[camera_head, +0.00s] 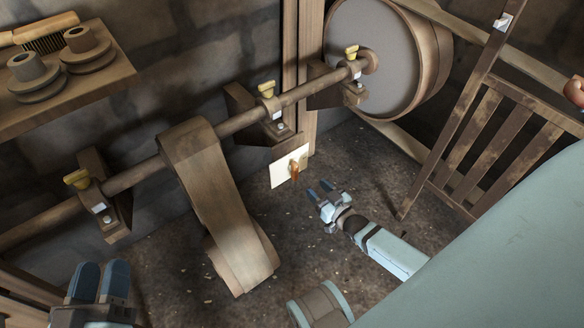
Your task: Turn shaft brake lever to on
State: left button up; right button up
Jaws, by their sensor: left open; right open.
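A small orange-brown lever (294,170) stands out from a white plate (281,173) on the wooden post below the shaft; it seems to point downward, but its setting is too small to read. My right gripper (324,188) is open and empty, just right of and below the lever and apart from it in the picture. Its blue fingertips point up toward the plate. My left gripper (101,276) is open and empty at the lower left, far from the lever, with its two blue fingers pointing up.
A long shaft (238,122) in brackets with yellow cups runs along the wall. A wide belt (215,200) hangs left of the plate. A large wheel (372,58) stands behind. A wooden slatted frame (490,135) is at the right. A shelf (112,72) holds pulleys.

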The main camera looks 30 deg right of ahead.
aim_at(297, 169)
jog(key=w+b, duration=0.1)
jog(key=w, duration=0.2)
jog(key=w+b, duration=0.1)
jog(key=w, duration=0.3)
jog(key=w+a+b, duration=0.1)
jog(key=w, duration=0.2)
jog(key=shift+w, duration=0.25)
pick_arm(q)
notch_tip(297, 169, down, 5)
jog(key=shift+d+f+m+g, duration=0.2)
jog(key=shift+m+g, duration=0.1)
jog(key=shift+g, duration=0.7)
pick_arm(e)
grip_shut()
